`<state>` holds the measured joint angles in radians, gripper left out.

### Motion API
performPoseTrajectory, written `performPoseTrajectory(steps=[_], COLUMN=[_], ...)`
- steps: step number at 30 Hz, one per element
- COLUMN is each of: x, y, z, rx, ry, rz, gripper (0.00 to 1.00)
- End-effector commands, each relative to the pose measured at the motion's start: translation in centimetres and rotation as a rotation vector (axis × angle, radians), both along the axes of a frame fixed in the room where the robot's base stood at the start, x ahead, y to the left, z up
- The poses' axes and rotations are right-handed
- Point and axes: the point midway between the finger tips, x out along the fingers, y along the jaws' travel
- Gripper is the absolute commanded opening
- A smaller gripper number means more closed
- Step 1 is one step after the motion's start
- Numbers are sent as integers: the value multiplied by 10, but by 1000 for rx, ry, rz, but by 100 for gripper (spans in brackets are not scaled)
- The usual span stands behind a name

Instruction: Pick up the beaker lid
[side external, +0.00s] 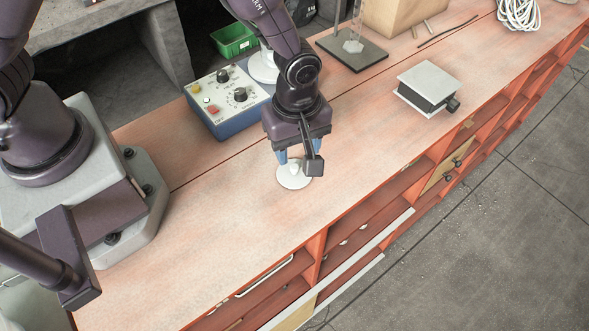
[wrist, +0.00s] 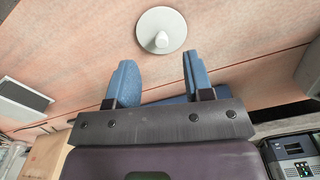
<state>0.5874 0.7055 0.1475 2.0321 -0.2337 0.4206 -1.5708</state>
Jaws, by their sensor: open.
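The beaker lid (side external: 294,175) is a white-grey disc with a small raised knob, lying flat on the bench. In the wrist view the lid (wrist: 173,24) is near the top, a little beyond the fingertips, with its knob roughly between the two finger lines. My gripper (side external: 296,157) points down just above the lid in the side external view, and part of my wrist hides some of it. In the wrist view my gripper (wrist: 158,62) has two blue fingers spread apart with nothing between them.
A control box (side external: 227,102) with knobs stands left of the gripper. A grey-topped lab jack (side external: 428,87) stands to the right, and a dark stand base (side external: 352,50) behind. Bare bench (side external: 215,225) surrounds the lid. The bench's front edge drops to open shelves.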

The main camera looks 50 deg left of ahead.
Motion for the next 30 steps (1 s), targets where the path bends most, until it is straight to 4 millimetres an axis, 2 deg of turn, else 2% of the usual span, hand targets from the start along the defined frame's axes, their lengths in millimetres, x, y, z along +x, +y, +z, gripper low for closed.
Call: performPoseTrajectory(steps=[5,14,23,29,30], x=[0,0,0,0,0], y=[1,6,5,6,6], z=[-12,-53,-58,-58,-58], rx=[-1,1,-1,-1,-1], ry=[1,2,-2,-2,-2], rz=[0,-1,-2,-2,-2], gripper=[47,47,47,4,0])
